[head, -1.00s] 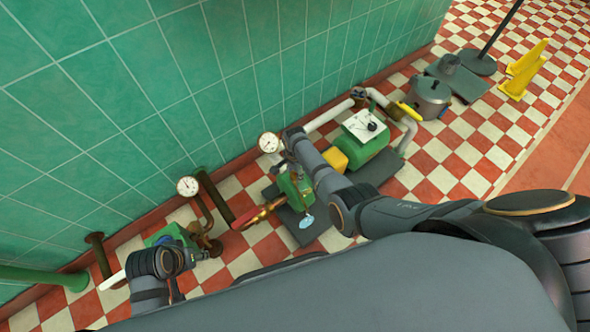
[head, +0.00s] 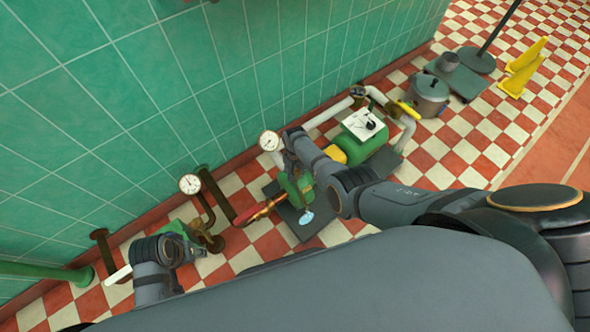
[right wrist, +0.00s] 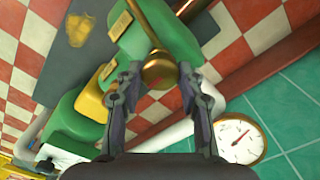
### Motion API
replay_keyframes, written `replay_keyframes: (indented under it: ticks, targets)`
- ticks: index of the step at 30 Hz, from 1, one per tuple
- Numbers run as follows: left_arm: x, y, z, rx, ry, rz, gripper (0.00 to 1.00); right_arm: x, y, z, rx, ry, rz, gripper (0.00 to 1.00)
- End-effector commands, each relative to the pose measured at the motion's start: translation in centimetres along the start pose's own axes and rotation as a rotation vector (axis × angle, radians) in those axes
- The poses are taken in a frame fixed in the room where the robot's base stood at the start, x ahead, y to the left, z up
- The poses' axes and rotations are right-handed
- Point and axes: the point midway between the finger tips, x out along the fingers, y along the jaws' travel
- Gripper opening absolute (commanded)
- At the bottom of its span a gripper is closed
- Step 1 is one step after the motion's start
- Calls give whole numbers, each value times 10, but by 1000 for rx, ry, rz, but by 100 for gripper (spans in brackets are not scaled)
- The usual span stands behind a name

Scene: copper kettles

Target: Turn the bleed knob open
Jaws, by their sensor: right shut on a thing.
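The bleed knob appears to be the round brass knob (right wrist: 158,72) on the green pump housing (right wrist: 143,30) in the right wrist view. My right gripper (right wrist: 162,76) has one finger on each side of this knob and is shut on it. In the head view my right arm reaches to the green pump (head: 297,188) by the wall and hides the knob and most of the gripper. My left arm's end (head: 180,250) is low at the left, near another green unit (head: 178,229). Its fingers cannot be made out.
Dial gauges (head: 269,141) (head: 190,184) stand on pipes along the green tiled wall. A green motor with a white panel (head: 364,124), white pipes and a metal pot (head: 429,95) lie further right. The checkered floor at right is mostly open.

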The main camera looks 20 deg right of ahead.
Motion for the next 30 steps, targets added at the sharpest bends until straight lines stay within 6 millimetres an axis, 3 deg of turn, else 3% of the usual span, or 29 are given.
replay_keyframes:
  ticks: [19, 20, 21, 24, 30]
  targets:
    - [5, -1, 0, -1, -1, -1, 40, 1, 0, 2, -49, -4, 0, 6]
    - [5, -1, 0, -1, -2, -1, 40, 1, 0, 2, -49, -4, 0, 41]
    - [5, -1, 0, -1, -3, -1, 40, 1, 0, 2, -49, -4, 0, 46]
    - [5, -1, 0, -1, -4, -2, 40, 1, 0, 1, -48, -3, 0, 60]
    - [5, -1, 0, -1, -4, -2, 40, 0, 0, 1, -48, -1, 0, 61]
